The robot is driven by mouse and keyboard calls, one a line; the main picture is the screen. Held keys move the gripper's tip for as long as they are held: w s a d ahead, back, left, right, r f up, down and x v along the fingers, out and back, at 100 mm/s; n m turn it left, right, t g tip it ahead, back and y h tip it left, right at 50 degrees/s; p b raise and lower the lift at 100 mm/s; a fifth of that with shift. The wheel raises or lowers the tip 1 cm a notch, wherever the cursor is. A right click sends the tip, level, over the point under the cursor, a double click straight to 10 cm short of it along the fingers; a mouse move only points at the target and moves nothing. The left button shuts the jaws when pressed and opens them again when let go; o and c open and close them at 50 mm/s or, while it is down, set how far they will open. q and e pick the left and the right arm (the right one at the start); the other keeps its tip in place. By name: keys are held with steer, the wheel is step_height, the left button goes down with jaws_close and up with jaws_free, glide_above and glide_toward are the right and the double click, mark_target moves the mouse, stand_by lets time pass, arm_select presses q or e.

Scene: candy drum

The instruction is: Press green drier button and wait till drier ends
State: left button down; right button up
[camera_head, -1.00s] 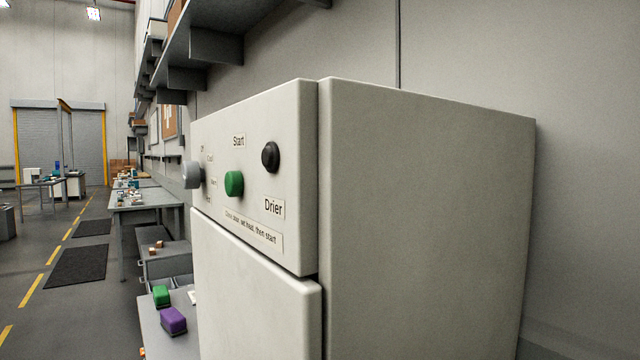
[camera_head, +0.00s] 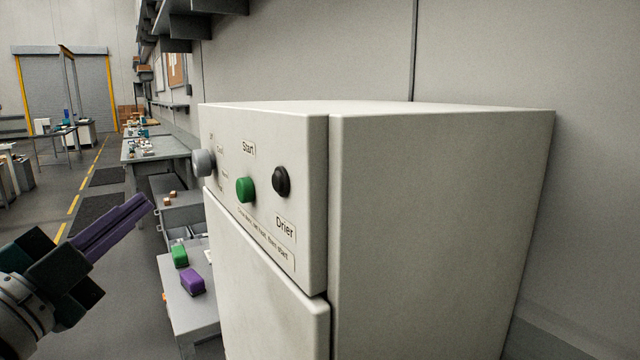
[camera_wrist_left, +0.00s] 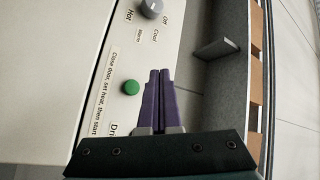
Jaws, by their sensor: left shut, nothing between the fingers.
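The drier (camera_head: 265,210) is a tall off-white cabinet with a control panel on its front. Its green start button (camera_head: 246,189) sits on the panel under a "Start" label, with a black round knob or lamp (camera_head: 282,181) to its right and a grey heat knob (camera_head: 203,163) to its left. The green button also shows in the left wrist view (camera_wrist_left: 131,87), just left of the purple fingertips. My left gripper (camera_head: 150,202) is shut and empty, in front of the panel and apart from the button. The drier door below the panel looks shut. My right gripper is out of view.
A small grey table (camera_head: 188,308) stands beyond the drier with a green block (camera_head: 180,256) and a purple block (camera_head: 192,281) on it. Workbenches (camera_head: 160,150) line the wall behind. Open floor lies to the left.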

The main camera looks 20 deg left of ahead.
mark_target(245, 190)
arm_select(q)
steer(key=w+d+b, duration=0.1)
steer(key=w+d, duration=0.4)
steer(key=w, duration=0.1)
steer(key=shift+w+d+b, duration=0.35)
steer(key=shift+d+b, duration=0.05)
steer(key=shift+w+d, duration=0.1)
stand_by(2.0)
steer(key=shift+w+d, duration=0.15)
steer(key=shift+w, duration=0.05)
steer(key=shift+w+d+b, duration=0.35)
steer(key=shift+w, duration=0.05)
stand_by(0.8)
steer(key=shift+s+a, duration=0.1)
stand_by(0.3)
steer(key=shift+s+a+p, duration=0.35)
steer(key=shift+s+a, duration=0.15)
steer(key=shift+s, duration=0.1)
steer(key=shift+s+a, duration=0.1)
